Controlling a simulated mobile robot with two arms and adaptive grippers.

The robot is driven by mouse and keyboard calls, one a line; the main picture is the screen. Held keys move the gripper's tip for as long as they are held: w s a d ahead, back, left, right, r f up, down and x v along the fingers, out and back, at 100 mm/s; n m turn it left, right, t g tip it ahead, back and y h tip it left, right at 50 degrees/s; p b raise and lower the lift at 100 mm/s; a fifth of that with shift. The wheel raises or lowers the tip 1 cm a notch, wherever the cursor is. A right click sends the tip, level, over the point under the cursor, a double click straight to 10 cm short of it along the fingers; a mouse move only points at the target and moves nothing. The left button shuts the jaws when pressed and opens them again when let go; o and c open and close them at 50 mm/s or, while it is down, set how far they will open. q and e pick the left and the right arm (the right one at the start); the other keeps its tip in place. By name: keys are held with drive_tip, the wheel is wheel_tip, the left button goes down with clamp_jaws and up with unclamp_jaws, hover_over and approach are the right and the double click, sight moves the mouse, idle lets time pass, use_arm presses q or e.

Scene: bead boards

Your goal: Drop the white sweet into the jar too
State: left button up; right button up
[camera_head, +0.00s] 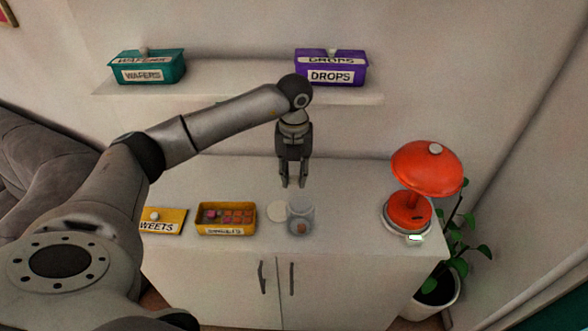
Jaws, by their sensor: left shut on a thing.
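The clear jar (307,213) stands open on the white cabinet, with a brownish sweet (301,229) at its bottom. A pale round lid (277,212) lies against its left side. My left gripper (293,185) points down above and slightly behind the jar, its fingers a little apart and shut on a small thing. That thing barely shows against the pale cabinet top; I take it to be the white sweet. A yellow box (226,233) left of the jar is open and holds several pink, orange and brown sweets. My right gripper is out of view.
A yellow lid marked SWEETS (165,226) lies left of the box. Teal (147,67) and purple (331,68) boxes sit on the shelf (230,88). Cabinet top between jar and lamp is clear.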

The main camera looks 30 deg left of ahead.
sight(294, 176)
use_arm(q)
wheel_tip(294, 176, down, 2)
drive_tip(key=shift+b, duration=0.35)
drive_tip(key=o, duration=0.8)
drive_tip(key=shift+c, duration=0.2)
drive_tip(key=shift+r, duration=0.15)
wheel_tip(294, 176, up, 12)
